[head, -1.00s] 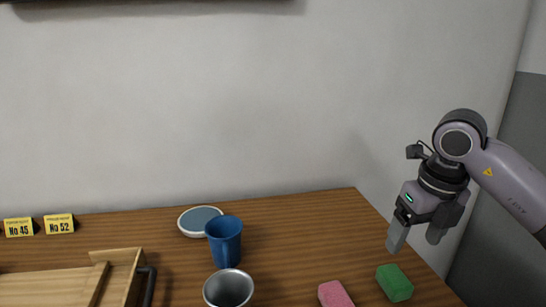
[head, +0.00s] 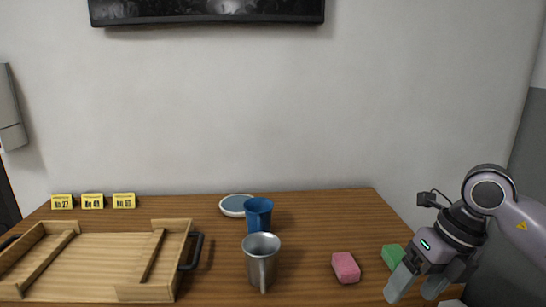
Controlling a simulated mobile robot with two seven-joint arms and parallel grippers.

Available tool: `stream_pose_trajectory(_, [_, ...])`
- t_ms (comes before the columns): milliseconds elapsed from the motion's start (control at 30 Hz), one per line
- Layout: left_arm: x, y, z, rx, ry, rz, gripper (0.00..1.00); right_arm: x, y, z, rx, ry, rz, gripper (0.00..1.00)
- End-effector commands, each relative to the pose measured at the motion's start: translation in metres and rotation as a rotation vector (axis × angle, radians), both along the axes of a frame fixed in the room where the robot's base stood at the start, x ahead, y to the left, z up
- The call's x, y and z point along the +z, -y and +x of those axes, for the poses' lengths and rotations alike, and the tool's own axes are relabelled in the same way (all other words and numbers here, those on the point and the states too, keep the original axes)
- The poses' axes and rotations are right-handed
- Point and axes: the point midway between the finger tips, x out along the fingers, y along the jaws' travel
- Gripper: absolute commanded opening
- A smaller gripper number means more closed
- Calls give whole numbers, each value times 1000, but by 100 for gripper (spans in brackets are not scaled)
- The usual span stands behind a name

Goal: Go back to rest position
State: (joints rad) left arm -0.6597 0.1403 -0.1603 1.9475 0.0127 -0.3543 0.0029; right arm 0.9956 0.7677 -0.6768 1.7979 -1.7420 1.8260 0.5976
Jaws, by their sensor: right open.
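My right gripper (head: 412,291) is at the lower right of the head view, pointing down over the right front part of the wooden table (head: 325,215). Its fingers are apart with nothing between them. A green sponge (head: 391,255) lies just behind and left of it, partly covered by the gripper. A pink sponge (head: 346,267) lies further left on the table. My left gripper is not in view.
A metal mug (head: 261,262), a blue mug (head: 258,214) and a round dish (head: 234,205) stand mid-table. A wooden tray (head: 95,294) with dark handles is at left. Yellow number tags (head: 92,201) stand behind it. A screen (head: 208,11) hangs on the wall.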

Motion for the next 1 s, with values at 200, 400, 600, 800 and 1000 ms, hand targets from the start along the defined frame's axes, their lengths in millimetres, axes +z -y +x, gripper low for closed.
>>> stream_pose_trajectory(200, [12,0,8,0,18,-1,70,-21,-98,-35,136,-105,492,77])
stream_pose_trajectory(400, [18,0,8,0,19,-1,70,-1,-161,-60,68,-202,1022,77])
stream_pose_trajectory(600, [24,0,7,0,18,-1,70,22,-173,-53,-225,-290,1496,77])
stream_pose_trajectory(800, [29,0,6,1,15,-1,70,4,-142,-26,-722,-368,1828,77])
stream_pose_trajectory(1000, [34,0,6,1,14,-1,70,-73,-90,-20,-1371,-450,1937,77])
